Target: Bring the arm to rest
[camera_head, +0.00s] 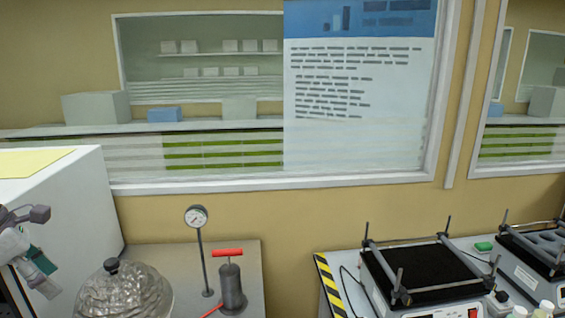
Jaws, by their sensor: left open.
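My left gripper (38,252) shows at the lower left edge, grey with a teal part, in front of the white cabinet's side. It is open, and I see nothing between its fingers. Most of its arm is cut off by the left edge. My right gripper is not in view.
A white cabinet (75,205) stands at the left. A metal bench (150,258) holds a lumpy silver vessel (123,292), a pressure gauge (197,217) and a red-handled pump (231,285). At the right, a table with a striped edge (330,287) holds black-topped shakers (425,272).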

